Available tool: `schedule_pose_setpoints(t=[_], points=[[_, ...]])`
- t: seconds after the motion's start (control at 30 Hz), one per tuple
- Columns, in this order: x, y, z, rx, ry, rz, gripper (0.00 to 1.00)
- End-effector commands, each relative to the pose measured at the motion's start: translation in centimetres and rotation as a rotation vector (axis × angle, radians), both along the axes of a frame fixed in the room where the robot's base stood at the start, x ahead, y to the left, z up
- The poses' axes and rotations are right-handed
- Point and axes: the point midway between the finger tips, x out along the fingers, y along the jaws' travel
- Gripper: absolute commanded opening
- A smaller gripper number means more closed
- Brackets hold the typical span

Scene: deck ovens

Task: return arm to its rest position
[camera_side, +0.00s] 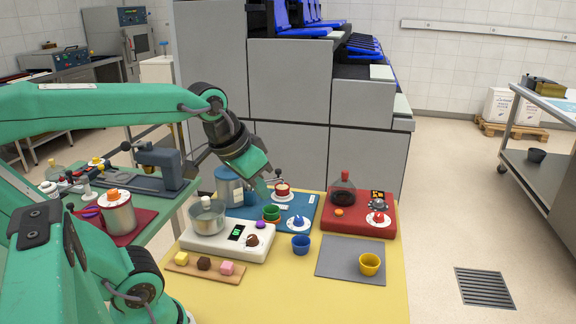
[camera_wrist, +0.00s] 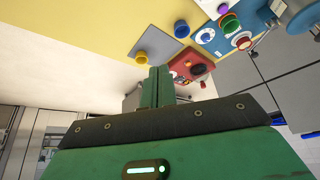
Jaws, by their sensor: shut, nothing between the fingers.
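My gripper (camera_side: 264,188) is in the side view at the end of my green arm, pointing down above the back part of the yellow table (camera_side: 300,305). Its fingertips show near the blue mat, close to the blue canister. In the wrist view my gripper (camera_wrist: 160,72) has its two green fingers together with nothing between them. My arm reaches in from the left, bent at the elbow, over the table. Whether the fingertips touch anything below cannot be told.
A white scale (camera_side: 228,241) with a pot (camera_side: 208,217) and a wooden board (camera_side: 205,265) stand front left. A blue cup (camera_side: 301,245), a yellow cup (camera_side: 369,264) on a grey mat (camera_side: 340,258) and a red tray (camera_side: 338,219) are right. Grey cabinets (camera_side: 290,90) rise behind.

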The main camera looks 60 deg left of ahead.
Motion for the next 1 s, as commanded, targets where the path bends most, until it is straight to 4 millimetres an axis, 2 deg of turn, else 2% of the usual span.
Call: schedule_pose_setpoints(t=[0.1, 0.3, 1.0], points=[[-1.7, -1.5, -1.2, -0.001, -0.019, -0.051, 0.0], [-3.1, -2.7, -2.4, -0.003, -0.035, -0.091, 0.0], [-3.3, -2.8, -2.6, -0.004, -0.036, -0.096, 0.0]])
